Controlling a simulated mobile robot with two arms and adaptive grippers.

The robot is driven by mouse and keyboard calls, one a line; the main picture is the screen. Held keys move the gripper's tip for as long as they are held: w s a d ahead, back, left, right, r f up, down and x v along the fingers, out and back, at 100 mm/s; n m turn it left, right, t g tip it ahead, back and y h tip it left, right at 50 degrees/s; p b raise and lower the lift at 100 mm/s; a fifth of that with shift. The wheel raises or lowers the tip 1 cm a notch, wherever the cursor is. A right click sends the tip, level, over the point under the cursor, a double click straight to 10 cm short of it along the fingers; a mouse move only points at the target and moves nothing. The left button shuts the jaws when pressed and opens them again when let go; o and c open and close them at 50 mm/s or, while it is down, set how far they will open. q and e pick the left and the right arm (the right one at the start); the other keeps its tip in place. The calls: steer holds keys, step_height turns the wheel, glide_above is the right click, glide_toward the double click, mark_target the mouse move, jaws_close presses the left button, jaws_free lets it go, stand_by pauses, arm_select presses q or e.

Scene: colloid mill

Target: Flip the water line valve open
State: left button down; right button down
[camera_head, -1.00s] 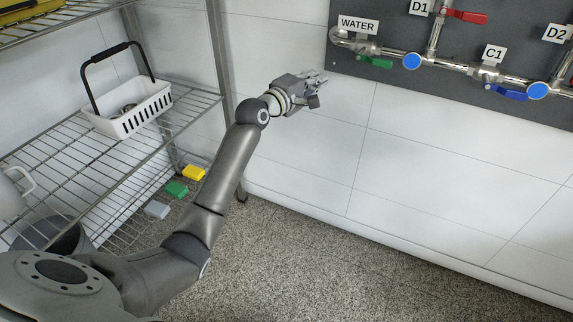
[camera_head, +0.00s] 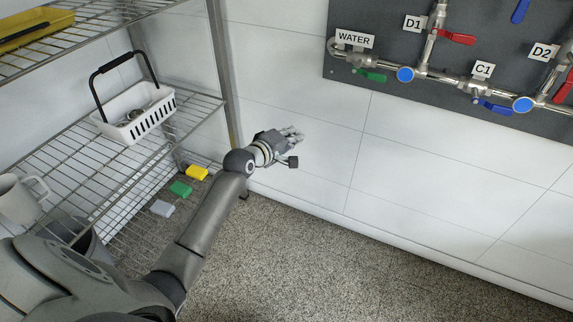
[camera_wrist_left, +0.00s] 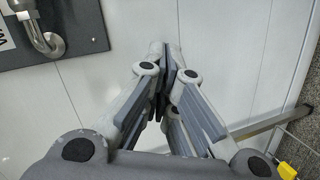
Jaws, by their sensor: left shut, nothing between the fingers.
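The water line valve has a green handle (camera_head: 370,75) below the WATER label (camera_head: 355,39), at the left end of the pipe row. The handle lies roughly along the pipe. My left gripper (camera_head: 296,133) is shut and empty, below and to the left of the handle, clear of it. In the left wrist view the closed fingertips (camera_wrist_left: 166,62) point toward the white wall, and a bent pipe end (camera_wrist_left: 46,40) shows at upper left; the green handle is not visible there. My right gripper is not in view.
The dark panel (camera_head: 350,15) also carries the red D1 handle (camera_head: 456,38), the blue C1 handle (camera_head: 494,107) and blue round parts on the pipe. A wire shelf (camera_head: 75,150) with a white basket (camera_head: 138,118) stands left of my arm. The wall below the panel is clear.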

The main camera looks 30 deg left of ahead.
arm_select(q)
steer(key=s+f+m+g+p, duration=0.2)
steer(key=s+f+p, duration=0.2)
steer(key=f, duration=0.6)
steer(key=shift+s+d+f+g+y, duration=0.2)
steer(key=shift+g+y, duration=0.1)
steer(key=shift+y, duration=0.1)
steer(key=shift+r, duration=0.1)
